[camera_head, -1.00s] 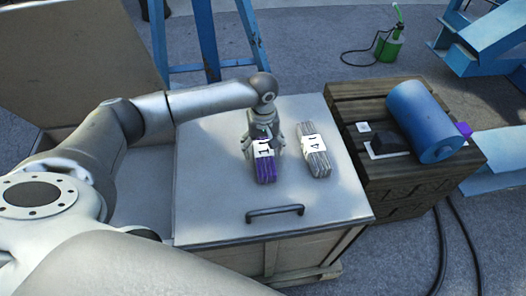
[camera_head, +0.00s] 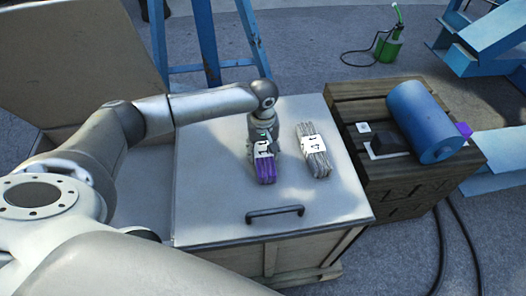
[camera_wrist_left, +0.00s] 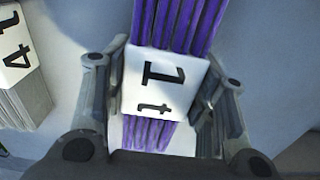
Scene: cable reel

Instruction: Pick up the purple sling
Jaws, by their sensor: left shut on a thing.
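The purple sling (camera_head: 266,172) is a folded bundle with a white label marked 1. It is on or just above the light box lid (camera_head: 210,215) in the head view. In the left wrist view the purple sling (camera_wrist_left: 180,25) runs between the fingers, with its white label between them. My left gripper (camera_head: 264,150) is above the label and shut on the sling; its fingers (camera_wrist_left: 165,90) press on both sides. Whether the sling touches the lid I cannot tell. My right gripper is not in view.
A grey sling (camera_head: 313,152) with a label marked 4 lies just right of the purple one. A black handle (camera_head: 275,212) is at the lid's front. A wooden crate (camera_head: 430,180) with a blue cylinder (camera_head: 425,120) stands at the right. The lid's front left is clear.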

